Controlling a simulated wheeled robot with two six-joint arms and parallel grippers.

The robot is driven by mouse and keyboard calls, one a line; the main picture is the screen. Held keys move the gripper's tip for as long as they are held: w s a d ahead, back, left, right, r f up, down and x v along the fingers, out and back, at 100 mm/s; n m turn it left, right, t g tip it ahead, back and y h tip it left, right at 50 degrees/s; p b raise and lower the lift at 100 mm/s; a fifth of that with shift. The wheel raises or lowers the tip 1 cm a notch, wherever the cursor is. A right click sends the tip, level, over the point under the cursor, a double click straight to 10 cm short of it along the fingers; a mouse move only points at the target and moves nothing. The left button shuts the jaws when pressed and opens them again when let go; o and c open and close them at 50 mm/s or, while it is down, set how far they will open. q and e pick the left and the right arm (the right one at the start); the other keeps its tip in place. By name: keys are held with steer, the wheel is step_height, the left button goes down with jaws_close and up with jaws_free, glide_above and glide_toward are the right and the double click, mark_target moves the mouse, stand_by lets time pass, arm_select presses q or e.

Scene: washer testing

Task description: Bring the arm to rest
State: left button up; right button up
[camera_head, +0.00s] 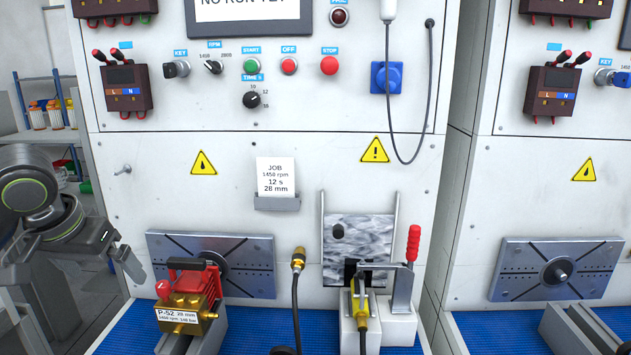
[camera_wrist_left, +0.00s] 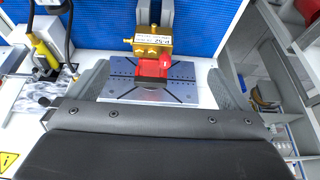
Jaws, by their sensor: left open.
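My left arm comes in at the left edge of the head view, and my left gripper (camera_head: 132,266) hangs in front of the white panel, left of the mounting plate. It is apart from everything there. In the left wrist view the two fingers of the left gripper (camera_wrist_left: 158,72) are wide apart with nothing between them. Beyond them the red and brass pump (camera_wrist_left: 152,50) shows in front of the slotted plate (camera_wrist_left: 122,90). In the head view this pump (camera_head: 187,296), labelled P-52, sits upright on a grey support. My right gripper is in neither view.
A black hose with a brass end (camera_head: 298,262) stands right of the pump. A clamp with a red handle (camera_head: 413,245) stands by a grey splash plate (camera_head: 350,235). A job card (camera_head: 275,177) is on the panel. A shelf (camera_head: 45,137) is behind on the left.

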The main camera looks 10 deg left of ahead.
arm_select(q)
steer(key=s+d+f+m+h, duration=0.1)
steer(key=s+d+f, duration=0.15)
steer(key=f, duration=1.05)
steer(key=s+d+f+m, duration=0.1)
steer(key=d+f, duration=0.3)
steer(key=f, duration=0.8)
steer(key=s+d+f+n+g+y, duration=0.1)
steer(key=s+d+f, duration=0.1)
steer(key=s+f, duration=0.55)
steer(key=s+d+f+y, duration=0.15)
steer(key=s+f, duration=0.25)
steer(key=s, duration=0.6)
step_height(320, 180, down, 26)
steer(key=s+a+g, duration=0.1)
steer(key=s+d+f+g+h, duration=0.1)
steer(key=s+f, duration=1.4)
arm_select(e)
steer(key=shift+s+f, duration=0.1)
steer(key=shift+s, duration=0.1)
